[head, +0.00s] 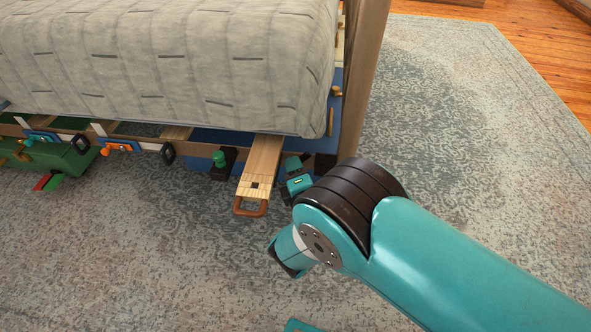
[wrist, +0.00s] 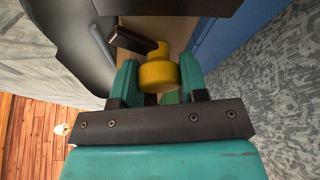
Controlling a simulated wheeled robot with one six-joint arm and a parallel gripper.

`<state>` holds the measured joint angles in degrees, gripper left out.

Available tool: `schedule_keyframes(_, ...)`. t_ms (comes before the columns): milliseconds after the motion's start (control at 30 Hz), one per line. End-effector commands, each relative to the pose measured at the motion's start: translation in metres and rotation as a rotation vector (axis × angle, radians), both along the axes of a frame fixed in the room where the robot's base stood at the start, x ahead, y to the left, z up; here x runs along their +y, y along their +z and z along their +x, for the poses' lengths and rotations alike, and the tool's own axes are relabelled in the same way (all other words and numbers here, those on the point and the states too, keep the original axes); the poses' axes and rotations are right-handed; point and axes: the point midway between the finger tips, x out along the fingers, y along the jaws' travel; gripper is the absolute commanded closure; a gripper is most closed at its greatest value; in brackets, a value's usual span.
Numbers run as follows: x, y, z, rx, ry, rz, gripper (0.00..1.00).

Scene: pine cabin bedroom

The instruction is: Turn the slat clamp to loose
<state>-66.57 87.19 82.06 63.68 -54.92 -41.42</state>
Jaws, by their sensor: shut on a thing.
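In the wrist view a yellow rounded knob (wrist: 158,74) sits between the teal fingers of my gripper (wrist: 158,88), which is shut on it. A short dark bar (wrist: 131,40) lies at an angle beside the knob, close to a pale board. It looks like part of the slat clamp, but its full shape and setting are hidden.
A wooden slat (head: 262,160) with a brown loop handle (head: 250,207) juts from under the bed (head: 170,60). A green knob (head: 219,159) on a dark block stands left of it. Blue and orange clamps (head: 118,145) line the rail further left. The rug (head: 450,110) is clear on the right.

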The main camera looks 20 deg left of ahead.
Motion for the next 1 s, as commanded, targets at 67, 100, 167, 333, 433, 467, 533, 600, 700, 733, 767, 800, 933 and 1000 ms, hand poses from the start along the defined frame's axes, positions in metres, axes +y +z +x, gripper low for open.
schedule_keyframes(67, -0.0012, -0.001, 0.0005, 0.01, -0.003, 0.043, 0.84)
schedule_keyframes(100, -0.0014, -0.001, 0.0005, 0.017, -0.003, 0.075, 0.84)
schedule_keyframes(167, -0.0013, -0.0006, 0.0006, 0.029, -0.003, 0.127, 0.84)
schedule_keyframes(333, -0.0017, -0.0004, 0.0007, 0.057, -0.004, 0.238, 0.83)
schedule_keyframes(433, -0.0016, 0.0001, 0.001, 0.063, -0.004, 0.264, 0.83)
schedule_keyframes(467, -0.0018, 0.0001, 0.0012, 0.064, -0.005, 0.266, 0.83)
schedule_keyframes(533, -0.0021, 0.0, 0.0015, 0.064, -0.006, 0.267, 0.83)
schedule_keyframes(600, -0.0025, -0.0001, 0.0017, 0.064, -0.006, 0.266, 0.83)
schedule_keyframes(700, -0.0029, -0.0003, 0.002, 0.064, -0.009, 0.265, 0.57)
schedule_keyframes(733, -0.0031, -0.0003, 0.0022, 0.064, -0.009, 0.265, 0.5)
schedule_keyframes(767, -0.0031, -0.0004, 0.0022, 0.064, -0.009, 0.265, 0.43)
schedule_keyframes(800, -0.0029, -0.0004, 0.002, 0.064, -0.008, 0.264, 0.36)
schedule_keyframes(933, -0.0012, -0.0003, 0.0008, 0.064, -0.004, 0.265, 0.36)
schedule_keyframes(1000, -0.0005, -0.0001, 0.0004, 0.065, -0.002, 0.264, 0.36)
